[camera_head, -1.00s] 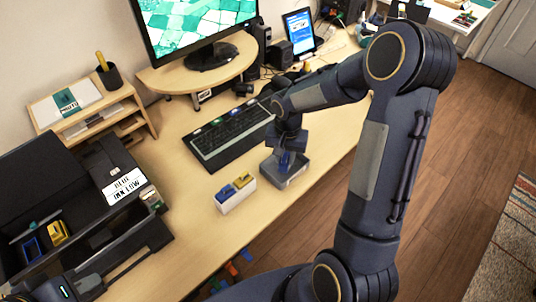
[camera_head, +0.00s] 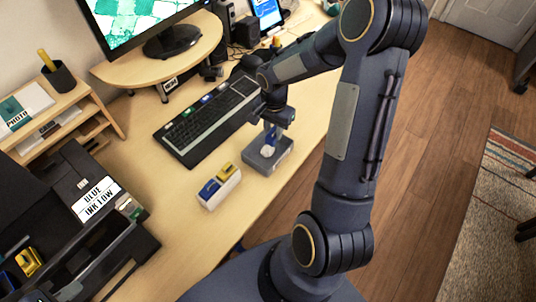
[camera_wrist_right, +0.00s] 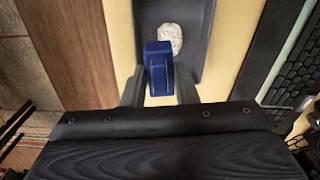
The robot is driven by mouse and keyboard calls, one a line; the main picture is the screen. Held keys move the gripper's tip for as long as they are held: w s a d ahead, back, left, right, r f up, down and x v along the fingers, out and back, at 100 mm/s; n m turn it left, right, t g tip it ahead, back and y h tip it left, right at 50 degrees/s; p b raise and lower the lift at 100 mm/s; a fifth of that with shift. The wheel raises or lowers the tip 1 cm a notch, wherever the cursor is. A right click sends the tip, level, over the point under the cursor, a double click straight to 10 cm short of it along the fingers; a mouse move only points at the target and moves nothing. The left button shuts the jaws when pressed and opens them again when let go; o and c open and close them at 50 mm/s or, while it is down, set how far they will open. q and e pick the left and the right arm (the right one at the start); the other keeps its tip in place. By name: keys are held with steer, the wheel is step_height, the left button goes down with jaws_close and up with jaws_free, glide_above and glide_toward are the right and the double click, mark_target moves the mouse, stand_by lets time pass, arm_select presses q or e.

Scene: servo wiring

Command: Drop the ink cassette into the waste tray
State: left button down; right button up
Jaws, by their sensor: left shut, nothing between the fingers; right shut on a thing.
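The blue ink cassette (camera_wrist_right: 159,68) is held between the fingers of my right gripper (camera_wrist_right: 160,92), shut on it. In the head view the cassette (camera_head: 270,138) shows below the right gripper (camera_head: 274,126), over the grey waste tray (camera_head: 284,158). In the wrist view the cassette is in front of the tray (camera_wrist_right: 205,25), overlapping its near end. A white crumpled piece (camera_wrist_right: 169,40) lies in the tray. How high the cassette is above the tray floor is hard to tell. I cannot see my left gripper.
A white holder (camera_head: 212,200) with a blue and a yellow cassette stands left of the tray. The keyboard (camera_head: 205,120) lies behind it. The open black printer (camera_head: 140,248), labelled blue ink low, is at lower left. The desk's right edge runs close beside the tray.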

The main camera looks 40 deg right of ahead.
steer(key=shift+f, duration=0.45)
steer(key=o, duration=1.1)
steer(key=shift+c, duration=0.2)
steer(key=shift+r, duration=0.1)
step_height(320, 180, up, 8)
steer(key=shift+f+b, duration=0.25)
steer(key=shift+b, duration=0.05)
steer(key=shift+r, duration=0.1)
